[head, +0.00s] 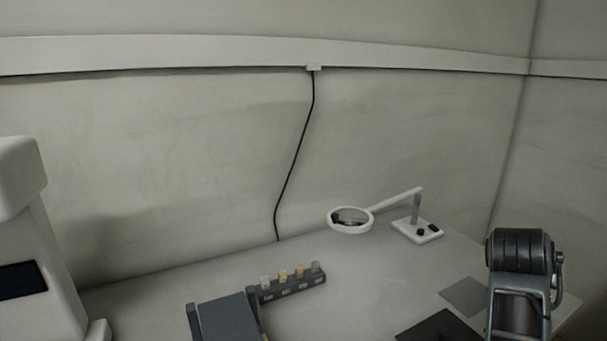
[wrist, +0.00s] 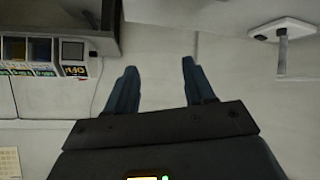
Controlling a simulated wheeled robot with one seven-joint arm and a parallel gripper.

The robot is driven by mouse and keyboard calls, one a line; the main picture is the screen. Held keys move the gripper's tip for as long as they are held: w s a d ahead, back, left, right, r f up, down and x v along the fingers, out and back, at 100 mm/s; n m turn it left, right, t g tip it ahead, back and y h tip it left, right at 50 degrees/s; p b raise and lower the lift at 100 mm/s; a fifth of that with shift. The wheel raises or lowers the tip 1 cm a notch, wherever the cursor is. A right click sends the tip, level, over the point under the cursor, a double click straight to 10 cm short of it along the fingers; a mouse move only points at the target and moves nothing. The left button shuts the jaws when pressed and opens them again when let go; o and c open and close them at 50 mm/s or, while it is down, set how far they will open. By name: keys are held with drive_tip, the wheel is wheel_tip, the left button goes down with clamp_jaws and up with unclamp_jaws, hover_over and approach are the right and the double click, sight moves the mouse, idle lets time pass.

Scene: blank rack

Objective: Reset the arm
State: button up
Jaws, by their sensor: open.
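My gripper (wrist: 159,64) shows in the wrist view, with two blue-grey fingers standing apart. It is open, and nothing is seen between the fingers. Behind the fingers in that view is a plain pale surface. I cannot make out my gripper for sure in the head view. A dark rack (head: 292,287) with several small vials stands on the pale table in the head view.
A white magnifier lamp (head: 351,228) stands at the back of the table (head: 365,290). A white machine (head: 38,255) is at the left, a dark grey block (head: 226,316) near the front. Dark pads lie at the right, near a black ribbed cylinder (head: 520,252).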

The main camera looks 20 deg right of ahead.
drive_tip(key=s+a+f+n+t+y, duration=0.25)
drive_tip(key=s+a+n+t, duration=0.2)
drive_tip(key=a, duration=0.25)
drive_tip(key=s+a+f+n+t+y, duration=0.2)
drive_tip(key=s+a+f+n+t, duration=0.1)
drive_tip(key=a+n, duration=0.3)
drive_tip(key=s+a+f+n+t+y, duration=0.2)
drive_tip(key=s+a+f+n+t, duration=0.15)
drive_tip(key=a, duration=0.55)
drive_tip(key=s+a+r+y, duration=0.2)
drive_tip(key=s+a, duration=0.5)
drive_tip(key=s+a+r+m+t+y, duration=0.1)
drive_tip(key=s+a+r+y, duration=0.1)
drive_tip(key=s+a, duration=0.5)
drive_tip(key=shift+v, duration=0.8)
drive_tip(key=shift+a, duration=0.15)
